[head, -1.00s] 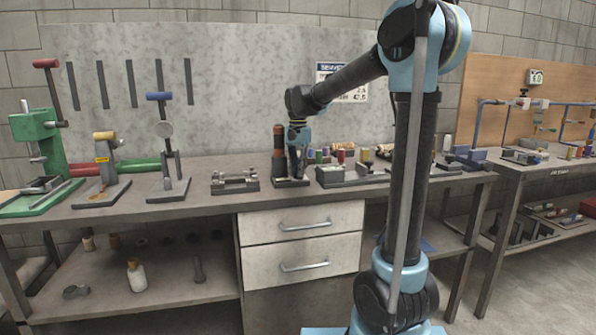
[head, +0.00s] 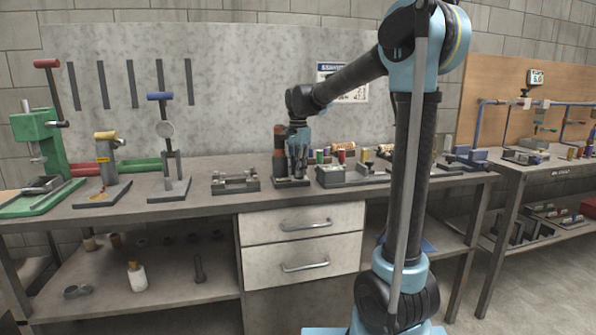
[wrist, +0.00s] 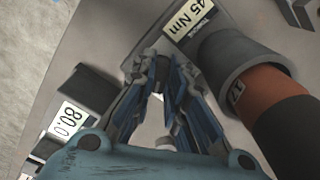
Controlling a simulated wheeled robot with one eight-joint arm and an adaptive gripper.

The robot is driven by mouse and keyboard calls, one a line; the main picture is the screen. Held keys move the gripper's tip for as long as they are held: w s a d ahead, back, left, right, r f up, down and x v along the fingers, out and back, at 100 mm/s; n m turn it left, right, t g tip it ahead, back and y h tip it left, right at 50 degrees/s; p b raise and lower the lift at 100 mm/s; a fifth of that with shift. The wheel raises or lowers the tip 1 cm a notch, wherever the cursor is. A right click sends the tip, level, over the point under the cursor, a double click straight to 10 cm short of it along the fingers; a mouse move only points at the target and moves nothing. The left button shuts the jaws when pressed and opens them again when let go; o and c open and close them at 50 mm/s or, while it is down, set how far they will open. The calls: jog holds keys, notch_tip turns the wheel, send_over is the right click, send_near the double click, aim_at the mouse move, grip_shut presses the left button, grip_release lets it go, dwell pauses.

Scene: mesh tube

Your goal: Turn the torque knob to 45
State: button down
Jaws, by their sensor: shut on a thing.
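My gripper (head: 298,172) points down at a small dark station (head: 283,184) on the bench in the head view. In the wrist view its blue-grey fingers (wrist: 163,75) are closed around the torque knob, which they mostly hide. A label (wrist: 188,18) at the top reads 45 Nm. To the right, an orange and black cylinder (wrist: 275,95) stands in a grey cup (wrist: 233,60), close to the fingers. The knob's own pointer cannot be seen.
A low grey fixture (head: 235,182) stands left of the station, and a grey box (head: 332,175) with several coloured cylinders behind it stands to the right. A gauge stand (head: 168,160) and a green press (head: 38,150) are farther left. The bench front edge is clear.

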jog(key=c, duration=1.6)
grip_release()
jog(key=shift+r, duration=0.1)
notch_tip(320, 180, up, 12)
jog(key=s+d+f+n+t, duration=0.1)
jog(key=s+d+f+n, duration=0.2)
jog(key=s+d+f, duration=0.8)
jog(key=s+d+f+n+t, duration=0.1)
jog(key=s+d+f+n, duration=0.3)
jog(key=s+d+f, duration=0.65)
jog(key=s+f+n, duration=0.2)
jog(key=s+f, duration=0.6)
jog(key=s, duration=0.2)
jog(key=shift+d+f, duration=0.15)
jog(key=shift+f, duration=0.25)
